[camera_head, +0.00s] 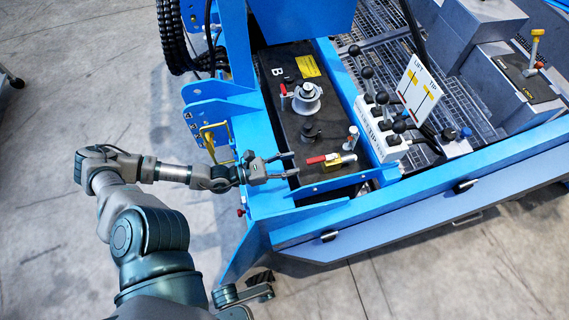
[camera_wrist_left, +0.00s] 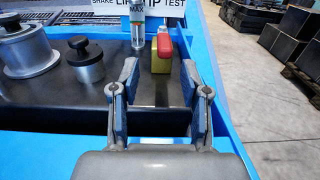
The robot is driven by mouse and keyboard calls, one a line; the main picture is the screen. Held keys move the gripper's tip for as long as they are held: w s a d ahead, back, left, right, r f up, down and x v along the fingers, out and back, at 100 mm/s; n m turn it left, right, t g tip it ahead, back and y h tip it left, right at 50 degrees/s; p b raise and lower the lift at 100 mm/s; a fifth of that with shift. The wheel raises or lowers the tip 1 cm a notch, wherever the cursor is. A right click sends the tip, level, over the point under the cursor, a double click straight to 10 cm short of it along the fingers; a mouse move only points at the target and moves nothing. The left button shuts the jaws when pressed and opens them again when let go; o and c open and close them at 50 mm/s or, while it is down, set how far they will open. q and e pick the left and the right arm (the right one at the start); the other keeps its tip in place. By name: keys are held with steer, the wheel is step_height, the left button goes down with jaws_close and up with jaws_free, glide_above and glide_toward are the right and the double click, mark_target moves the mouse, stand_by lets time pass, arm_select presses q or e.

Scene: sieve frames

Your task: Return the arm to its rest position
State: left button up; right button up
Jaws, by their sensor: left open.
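My left arm reaches in from the lower left of the head view. Its gripper (camera_head: 291,163) is open over the near end of the black tank top (camera_head: 285,130), just left of a small valve with a red handle (camera_head: 318,159) and yellow body (camera_head: 333,172). In the left wrist view the two fingers (camera_wrist_left: 161,78) stand apart with nothing held between them. The red handle (camera_wrist_left: 165,43) and the yellow body (camera_wrist_left: 161,85) show beyond and between the fingertips. I cannot tell from these views how far the fingers are from the valve. My right gripper is not in view.
A blue frame (camera_head: 255,200) with upright plates surrounds the tank close to my left wrist. Levers on a white panel (camera_head: 378,140) stand to the right. A yellow hook-shaped handle (camera_head: 210,140) is behind the wrist. Open concrete floor (camera_head: 70,80) lies to the left.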

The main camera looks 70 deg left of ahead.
arm_select(q)
steer(key=shift+s, duration=0.65)
steer(key=shift+a, duration=0.1)
